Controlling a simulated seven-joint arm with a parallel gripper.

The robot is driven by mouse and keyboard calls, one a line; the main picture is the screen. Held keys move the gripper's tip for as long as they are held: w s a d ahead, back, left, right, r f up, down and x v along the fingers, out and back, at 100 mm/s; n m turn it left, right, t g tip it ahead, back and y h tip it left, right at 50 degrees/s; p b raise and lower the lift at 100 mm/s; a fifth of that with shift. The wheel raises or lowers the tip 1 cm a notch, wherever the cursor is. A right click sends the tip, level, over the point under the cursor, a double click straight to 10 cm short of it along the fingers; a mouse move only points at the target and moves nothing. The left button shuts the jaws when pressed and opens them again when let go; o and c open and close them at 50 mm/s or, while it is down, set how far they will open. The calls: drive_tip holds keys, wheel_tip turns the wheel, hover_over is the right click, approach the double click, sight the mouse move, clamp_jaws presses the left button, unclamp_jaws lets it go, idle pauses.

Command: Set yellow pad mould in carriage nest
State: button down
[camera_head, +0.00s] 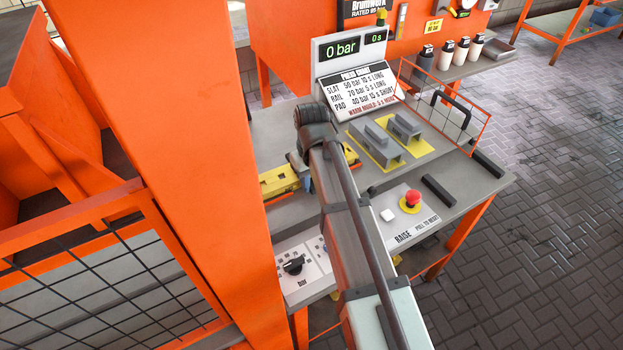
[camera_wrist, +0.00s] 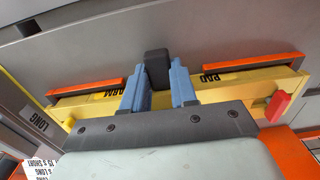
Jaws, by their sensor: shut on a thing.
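The yellow pad mould (camera_head: 279,181) lies at the left part of the grey bench, partly hidden by my arm. In the wrist view the mould (camera_wrist: 225,84) is a long yellow bar with "PAD" and "WARM" labels. My gripper (camera_wrist: 158,72) has its blue fingers closed about a dark upright grip at the mould's middle; in the head view my gripper (camera_head: 303,172) is mostly hidden. Orange strips, a left one (camera_wrist: 85,89) and a right one (camera_wrist: 258,67), run along the mould's long side, perhaps part of the carriage nest. I cannot tell whether the mould is seated.
An orange post (camera_head: 195,150) stands close left of the mould. Grey blocks (camera_head: 376,145) on yellow patches sit to the right, by a wire guard (camera_head: 470,118). A red button (camera_head: 412,198) and pressure dial (camera_head: 293,265) are in front. The display (camera_head: 343,48) reads 0 bar.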

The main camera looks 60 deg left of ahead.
idle(0.3)
drive_tip(key=shift+c, duration=2.1)
unclamp_jaws()
drive_tip(key=shift+f, duration=0.1)
drive_tip(key=shift+r, duration=3.5)
